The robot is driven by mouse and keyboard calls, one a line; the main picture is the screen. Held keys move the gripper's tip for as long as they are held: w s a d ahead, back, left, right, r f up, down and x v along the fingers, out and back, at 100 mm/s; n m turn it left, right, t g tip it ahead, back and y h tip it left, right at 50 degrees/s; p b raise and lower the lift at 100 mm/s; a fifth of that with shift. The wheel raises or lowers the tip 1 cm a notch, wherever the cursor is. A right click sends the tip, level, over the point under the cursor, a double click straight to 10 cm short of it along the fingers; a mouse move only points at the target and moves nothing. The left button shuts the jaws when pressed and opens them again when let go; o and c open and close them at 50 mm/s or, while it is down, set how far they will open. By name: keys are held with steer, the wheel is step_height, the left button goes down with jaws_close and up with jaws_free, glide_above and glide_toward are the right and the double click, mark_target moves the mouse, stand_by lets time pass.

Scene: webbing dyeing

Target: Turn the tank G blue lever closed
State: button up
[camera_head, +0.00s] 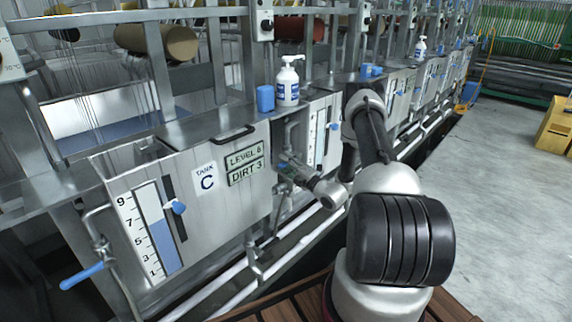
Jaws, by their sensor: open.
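The nearest tank (105,172) carries a label that reads like "TANK C"; at this size I cannot rule out G. A blue lever (82,277) sticks out to the left from the pipe valve at this tank's lower left corner, tilted slightly down at its outer end. My gripper (284,172) is open beside the tank's right edge, near a pipe and well away from that blue lever. Its fingers are small and partly lost against the metal pipework. No other label clearly reading G shows.
The tank front has a level gauge (151,232) with a blue slider (178,207). A white pump bottle (288,82) and a blue block (265,98) stand on top. More tanks run to the back right.

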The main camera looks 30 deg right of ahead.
steer(key=v, duration=1.2)
